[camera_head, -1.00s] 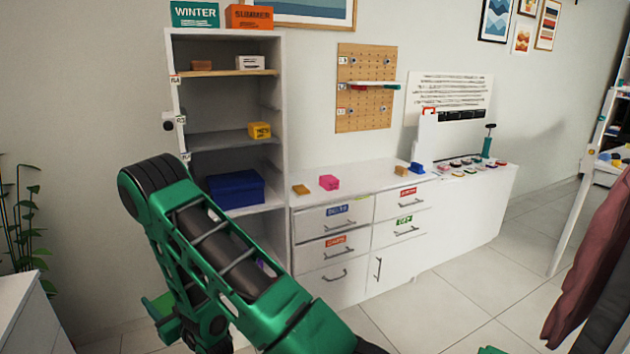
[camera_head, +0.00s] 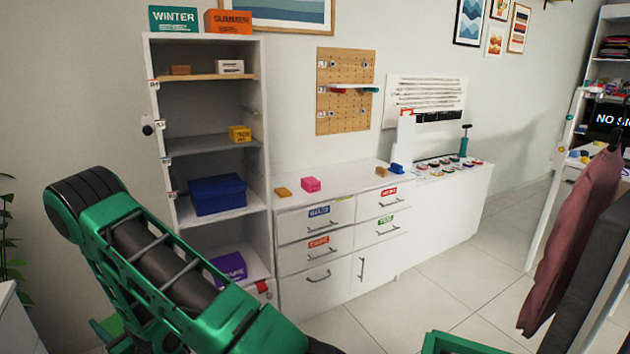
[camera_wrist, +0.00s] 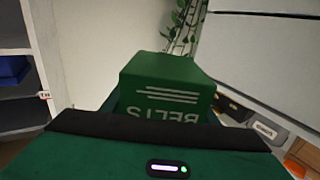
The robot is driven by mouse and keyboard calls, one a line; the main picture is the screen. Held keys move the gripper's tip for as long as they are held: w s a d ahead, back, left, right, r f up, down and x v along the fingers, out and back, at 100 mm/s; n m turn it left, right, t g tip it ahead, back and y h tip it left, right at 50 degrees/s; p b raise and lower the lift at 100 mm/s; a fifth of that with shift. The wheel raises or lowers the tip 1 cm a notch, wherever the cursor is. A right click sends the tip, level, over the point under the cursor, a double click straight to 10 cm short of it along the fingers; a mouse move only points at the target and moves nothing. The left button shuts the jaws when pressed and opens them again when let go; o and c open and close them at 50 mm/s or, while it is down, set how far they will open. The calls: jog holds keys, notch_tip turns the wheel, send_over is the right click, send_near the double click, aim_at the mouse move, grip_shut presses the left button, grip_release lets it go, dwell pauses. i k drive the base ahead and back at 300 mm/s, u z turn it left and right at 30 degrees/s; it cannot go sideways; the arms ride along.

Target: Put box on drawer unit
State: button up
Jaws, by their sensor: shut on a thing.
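A green box (camera_wrist: 168,82) with white lines and upside-down "BELTS" lettering is in front of my gripper (camera_wrist: 166,110) in the wrist view. My gripper is shut on it; the fingers are mostly hidden by the box and the dark housing. The white drawer unit (camera_head: 345,180) stands right of the shelf in the head view, with colour-labelled drawers that look shut. The held box and the fingertips cannot be made out in the head view, so their distance from the drawer unit is unclear.
On the unit's top sit an orange block (camera_head: 283,192), a pink block (camera_head: 311,184) and a blue item (camera_head: 397,168), with bare top between pink and blue. The open shelf (camera_head: 263,120) holds a blue box (camera_head: 217,195) and a purple box (camera_head: 229,267). Hanging clothes (camera_head: 575,240) are at right.

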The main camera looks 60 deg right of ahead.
aim_at(337, 186)
jog(key=u, duration=0.05)
jog(key=i, duration=0.8)
jog(key=z, duration=0.95)
jog(key=i, duration=0.25)
jog(key=z, duration=2.4)
jog(key=k, duration=0.15)
jog(key=u, duration=0.25)
